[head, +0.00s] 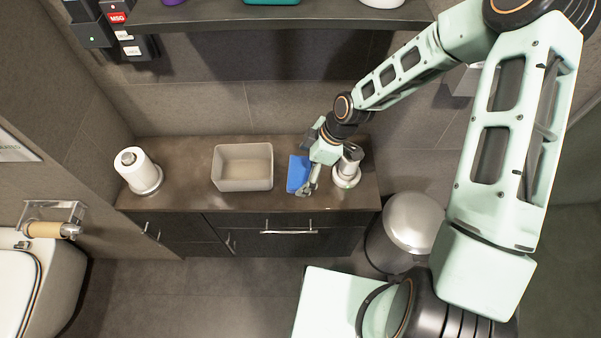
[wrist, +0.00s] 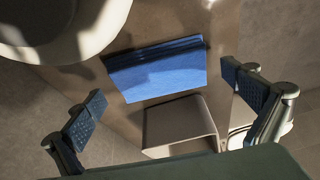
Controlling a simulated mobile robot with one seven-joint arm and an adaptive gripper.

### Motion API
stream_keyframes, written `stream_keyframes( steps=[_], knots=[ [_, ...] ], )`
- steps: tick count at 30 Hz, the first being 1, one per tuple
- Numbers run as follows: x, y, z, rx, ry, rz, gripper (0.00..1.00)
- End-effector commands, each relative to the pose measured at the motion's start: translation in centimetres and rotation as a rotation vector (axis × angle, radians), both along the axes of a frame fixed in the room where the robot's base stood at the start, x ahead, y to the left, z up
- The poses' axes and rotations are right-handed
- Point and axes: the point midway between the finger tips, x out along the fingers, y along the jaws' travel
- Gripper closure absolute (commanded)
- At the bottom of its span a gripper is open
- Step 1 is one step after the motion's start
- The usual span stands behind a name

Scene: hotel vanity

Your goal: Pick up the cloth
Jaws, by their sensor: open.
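The blue folded cloth (head: 296,172) lies on the brown vanity counter, to the right of the grey bin. In the wrist view the cloth (wrist: 158,72) is a flat blue rectangle with a layered fold along one edge. My gripper (head: 309,187) is above the cloth's right side in the head view and partly hides it. In the wrist view my gripper (wrist: 164,84) is open, with one finger to either side of the cloth and nothing held. I cannot tell how high the fingers are above it.
An open grey bin (head: 243,168) stands left of the cloth. A white and metallic round object (head: 347,170) stands close to its right. A paper roll on a stand (head: 139,170) is at the counter's left end. A shelf (head: 277,16) runs above. A metal trash can (head: 410,226) stands right of the vanity.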

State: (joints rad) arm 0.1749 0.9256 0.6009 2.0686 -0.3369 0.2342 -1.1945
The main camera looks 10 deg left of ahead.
Motion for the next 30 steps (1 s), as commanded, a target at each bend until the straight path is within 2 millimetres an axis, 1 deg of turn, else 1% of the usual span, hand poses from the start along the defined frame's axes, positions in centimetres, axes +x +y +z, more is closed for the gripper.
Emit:
stream_keyframes(
  steps=[2, 5, 12, 13, 20, 23, 26, 30],
  knots=[
    [0.0, 0.0, 0.0, 0.0, 0.0, 0.0, 0.0],
    [0.0, 0.0, 0.0, 0.0, 0.0, 0.0, 0.1],
    [0.0, 0.0, 0.1, 0.0, 0.0, 0.0, 0.36],
    [0.0, 0.0, 0.1, 0.0, 0.0, 0.0, 0.39],
    [0.0, 0.0, 0.1, 0.0, -0.001, 0.0, 0.39],
    [0.1, 0.0, 0.5, 0.0, -0.002, -0.001, 0.39],
    [0.1, 0.0, 1.3, 0.001, -0.003, -0.001, 0.39],
    [0.1, 0.0, 3.5, 0.002, -0.004, -0.001, 0.39]
  ],
)
